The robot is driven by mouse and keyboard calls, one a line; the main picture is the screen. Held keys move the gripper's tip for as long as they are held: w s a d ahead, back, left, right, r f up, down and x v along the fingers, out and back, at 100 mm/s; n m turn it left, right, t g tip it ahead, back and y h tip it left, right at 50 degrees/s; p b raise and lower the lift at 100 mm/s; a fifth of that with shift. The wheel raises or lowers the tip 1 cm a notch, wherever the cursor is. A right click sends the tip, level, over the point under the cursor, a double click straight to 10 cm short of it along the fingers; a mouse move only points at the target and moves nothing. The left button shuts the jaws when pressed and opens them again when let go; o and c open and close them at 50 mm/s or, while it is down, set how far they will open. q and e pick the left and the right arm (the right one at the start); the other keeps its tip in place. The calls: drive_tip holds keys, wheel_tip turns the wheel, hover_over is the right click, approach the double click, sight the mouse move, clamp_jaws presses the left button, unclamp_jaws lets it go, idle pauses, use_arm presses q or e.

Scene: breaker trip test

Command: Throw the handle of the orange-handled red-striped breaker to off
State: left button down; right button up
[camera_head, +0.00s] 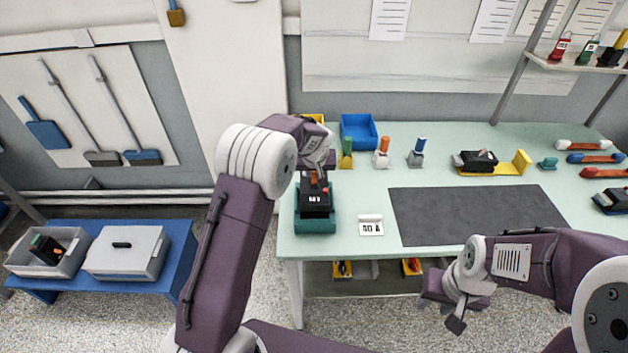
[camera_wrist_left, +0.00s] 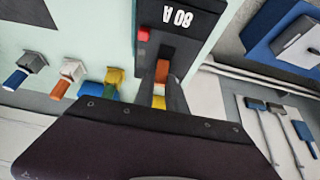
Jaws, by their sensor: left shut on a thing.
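A black breaker (camera_head: 317,198) with an orange handle (camera_head: 314,180) sits in a teal stand (camera_head: 316,226) at the table's left front. In the left wrist view the breaker (camera_wrist_left: 185,18) bears "80 A" print, with a small red patch (camera_wrist_left: 143,34) beside it. My left gripper (camera_head: 317,172) is over the breaker's back end. In the left wrist view its fingers (camera_wrist_left: 163,85) are shut on the orange handle (camera_wrist_left: 162,72) and partly hide it. My right gripper (camera_head: 450,312) hangs in front of the table, away from the breaker; its jaw gap is unclear.
A white label card (camera_head: 371,227) lies right of the stand, then a dark mat (camera_head: 475,215). Several upright tools, including an orange-topped one (camera_head: 382,155), and a blue bin (camera_head: 358,131) stand behind. Another black breaker (camera_head: 478,158) lies on a yellow holder (camera_head: 521,161).

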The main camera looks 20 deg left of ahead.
sight(315, 197)
use_arm(q)
drive_tip(key=s+t+y+b, duration=0.1)
drive_tip(key=t+b, duration=0.2)
drive_tip(key=b, duration=1.3)
drive_tip(key=s+d+f+t+y+b, duration=0.1)
drive_tip(key=t+b, duration=0.3)
drive_tip(key=b, duration=1.2)
drive_tip(key=s+f+t+y+b, duration=0.1)
drive_tip(key=s+t+b, duration=0.2)
drive_tip(key=b, duration=1.3)
drive_tip(key=shift+d+f+b, duration=0.1)
drive_tip(key=shift+d+b, duration=0.15)
drive_tip(key=shift+b, duration=0.05)
drive_tip(key=shift+s+r+t+b, duration=0.1)
drive_tip(key=shift+r+t+b, duration=0.15)
drive_tip(key=shift+t+b, duration=0.2)
drive_tip(key=c, duration=1.4)
unclamp_jaws()
drive_tip(key=shift+o, duration=0.2)
drive_tip(key=shift+s+d, duration=0.15)
drive_tip(key=shift+s, duration=0.2)
drive_tip(key=v, duration=0.8)
drive_tip(key=shift+s, duration=0.15)
drive_tip(key=shift+r, duration=0.15)
